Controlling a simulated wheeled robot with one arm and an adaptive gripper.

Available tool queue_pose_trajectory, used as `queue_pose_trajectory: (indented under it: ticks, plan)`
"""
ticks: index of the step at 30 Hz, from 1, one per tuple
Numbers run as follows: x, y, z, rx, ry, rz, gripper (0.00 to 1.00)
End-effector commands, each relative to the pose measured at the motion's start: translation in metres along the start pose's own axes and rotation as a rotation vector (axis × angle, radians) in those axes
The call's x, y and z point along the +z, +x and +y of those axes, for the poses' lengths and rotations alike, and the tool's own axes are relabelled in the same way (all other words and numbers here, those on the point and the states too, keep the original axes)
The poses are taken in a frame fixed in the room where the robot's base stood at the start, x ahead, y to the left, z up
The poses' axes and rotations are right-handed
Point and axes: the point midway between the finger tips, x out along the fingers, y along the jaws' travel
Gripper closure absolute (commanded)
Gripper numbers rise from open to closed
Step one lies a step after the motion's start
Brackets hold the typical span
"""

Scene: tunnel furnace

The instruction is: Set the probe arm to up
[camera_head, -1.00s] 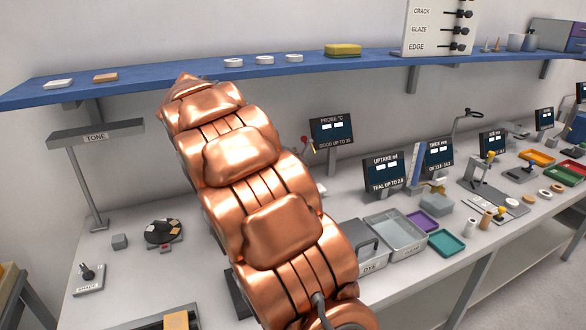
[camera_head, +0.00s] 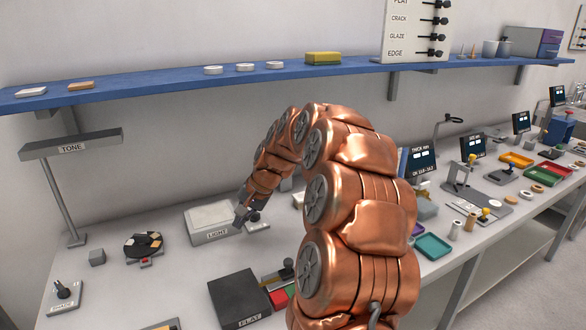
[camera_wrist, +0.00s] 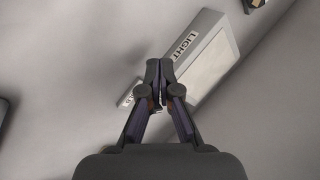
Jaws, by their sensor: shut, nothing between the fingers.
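The probe arm and its PROBE °C display are hidden behind my copper arm in the head view now. My gripper (camera_head: 243,212) is at the far end of my bent arm, low over the bench, beside the right side of the LIGHT box (camera_head: 213,236). In the wrist view my gripper (camera_wrist: 160,72) is shut and empty, with its fingertips together in front of the edge of the LIGHT box (camera_wrist: 186,48). A small labelled plate (camera_wrist: 131,93) lies partly hidden behind the fingers. No part of the probe arm shows in the wrist view.
A dark FLAT block (camera_head: 238,297) stands near the front of the bench. A round dial (camera_head: 143,246) and a grey cube (camera_head: 97,257) are on the left, by the TONE stand (camera_head: 72,147). The blue shelf (camera_head: 150,90) runs above.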

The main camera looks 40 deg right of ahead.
Motion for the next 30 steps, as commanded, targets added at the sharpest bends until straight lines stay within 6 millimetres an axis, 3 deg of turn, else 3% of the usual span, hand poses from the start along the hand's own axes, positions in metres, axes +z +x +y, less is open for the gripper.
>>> queue_pose_trajectory:
  ticks: [2, 6, 10, 15, 18, 24, 30]
  plan:
    - [-0.012, -0.004, -0.014, -0.194, 0.154, 0.004, 1.00]
    - [-0.049, -0.032, -0.031, -0.510, 0.448, 0.027, 1.00]
    - [-0.091, -0.064, -0.022, -0.773, 0.752, 0.038, 1.00]
    - [-0.145, -0.101, 0.025, -1.059, 1.184, 0.031, 1.00]
    - [-0.165, -0.109, 0.062, -1.180, 1.431, 0.000, 1.00]
    - [-0.180, -0.108, 0.114, -1.300, 1.779, -0.079, 1.00]
    - [-0.182, -0.104, 0.127, -1.323, 1.882, -0.116, 1.00]
